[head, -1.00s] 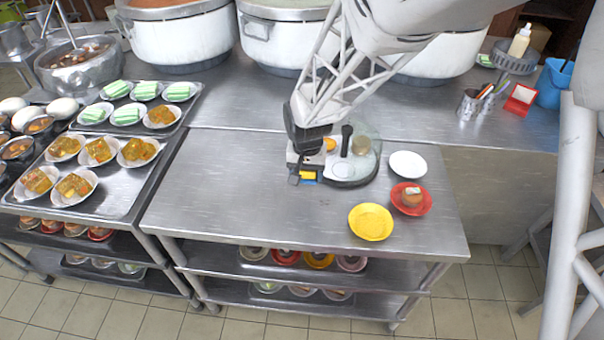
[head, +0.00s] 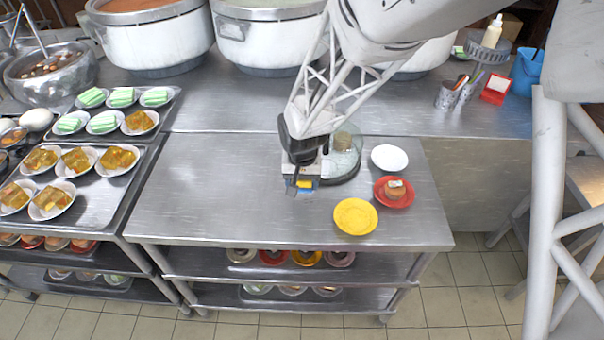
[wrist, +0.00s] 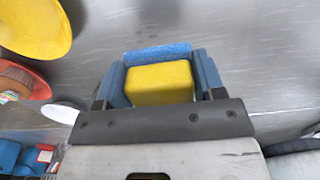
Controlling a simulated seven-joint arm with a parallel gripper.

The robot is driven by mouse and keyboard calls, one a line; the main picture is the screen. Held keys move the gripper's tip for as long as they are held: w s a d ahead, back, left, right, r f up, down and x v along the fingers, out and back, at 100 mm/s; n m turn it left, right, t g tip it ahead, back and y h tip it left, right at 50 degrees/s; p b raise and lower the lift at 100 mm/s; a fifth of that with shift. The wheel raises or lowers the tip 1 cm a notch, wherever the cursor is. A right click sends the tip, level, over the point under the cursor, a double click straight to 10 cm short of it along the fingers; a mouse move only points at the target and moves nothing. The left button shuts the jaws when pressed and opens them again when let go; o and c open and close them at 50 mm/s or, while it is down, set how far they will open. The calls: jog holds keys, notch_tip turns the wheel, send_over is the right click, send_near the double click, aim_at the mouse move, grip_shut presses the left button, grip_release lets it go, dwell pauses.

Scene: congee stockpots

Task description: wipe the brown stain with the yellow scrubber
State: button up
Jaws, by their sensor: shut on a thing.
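My gripper (head: 302,185) is over the steel table (head: 210,200), near its middle. It is shut on the yellow scrubber (wrist: 160,82), a yellow block with a blue pad along its far side in the wrist view. The blue fingers (wrist: 115,85) hold it from both sides. In the head view only a small part of the scrubber (head: 305,183) shows under the gripper. I cannot tell whether it touches the table. I see no brown stain in either view; the arm and gripper hide part of the tabletop.
A yellow plate (head: 355,217), a red plate (head: 394,192) with a brown item and a white plate (head: 389,158) stand to the right. A round glass-like dish (head: 343,165) sits behind the gripper. Trays of food (head: 95,200) are at left. The table's left half is clear.

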aim_at(310, 201)
notch_tip(310, 201, down, 6)
jog(key=shift+r, duration=0.1)
jog(key=shift+d+r, duration=0.15)
jog(key=shift+d, duration=0.15)
jog(key=shift+d+f, duration=0.2)
jog(key=shift+d, duration=0.5)
jog(key=shift+d+f, duration=0.15)
jog(key=shift+d, duration=0.5)
jog(key=shift+d+r, duration=0.2)
jog(key=shift+d, duration=0.05)
jog(key=shift+d+f, duration=0.15)
jog(key=shift+a+r, duration=0.3)
jog(key=shift+a, duration=0.15)
jog(key=shift+a+f, duration=0.35)
jog(key=shift+a, duration=0.15)
jog(key=shift+a+r, duration=0.2)
jog(key=shift+a, duration=0.35)
jog(key=shift+a+r, duration=0.2)
jog(key=shift+a, duration=0.3)
jog(key=shift+r, duration=3.65)
